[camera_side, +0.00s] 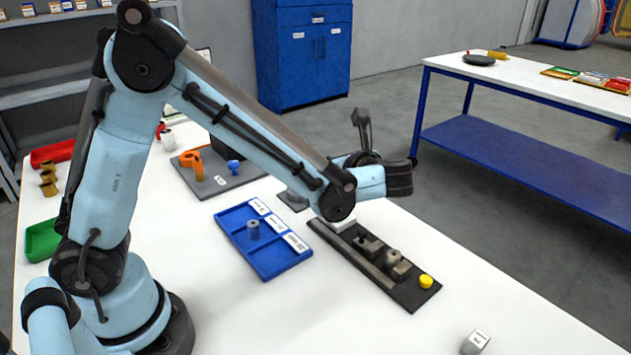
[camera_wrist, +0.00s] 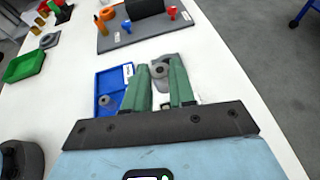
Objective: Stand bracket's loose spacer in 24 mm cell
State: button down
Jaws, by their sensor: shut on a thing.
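My gripper (camera_wrist: 158,66) shows two green fingers in the wrist view, closed around a small grey round part with a hole (camera_wrist: 157,71). I take it for the spacer, though it is small and partly covered. In the side view my wrist hides the fingertips. The blue tray (camera_side: 238,248) has three labelled cells; the labels are too small to read. A grey cylinder (camera_side: 253,228) stands upright in it; its ring top also shows in the wrist view (camera_wrist: 105,100). The tray's wall is left of my fingers there. A dark strip (camera_side: 408,297) carries bracket-like blocks, grey round parts and a yellow cap (camera_side: 426,281).
A small grey base (camera_side: 293,200) sits between tray and strip. A grey block (camera_side: 475,342) stands at the front. Green (camera_side: 42,241) and red bins are left.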

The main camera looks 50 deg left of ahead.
jog(key=shift+f+g, duration=0.2)
jog(key=shift+g, duration=0.1)
jog(key=x, duration=0.4)
jog(key=f+x, duration=0.1)
jog(key=x, duration=0.4)
jog(key=d+f+x, duration=0.1)
jog(key=x, duration=0.3)
jog(key=shift+w+a, duration=0.25)
jog(key=shift+w, duration=0.2)
jog(key=shift+f, duration=1.8)
jog(key=shift+f, duration=0.2)
jog(key=c, duration=0.9)
grip_release()
jog(key=shift+c, duration=0.2)
jog(key=shift+d, duration=0.1)
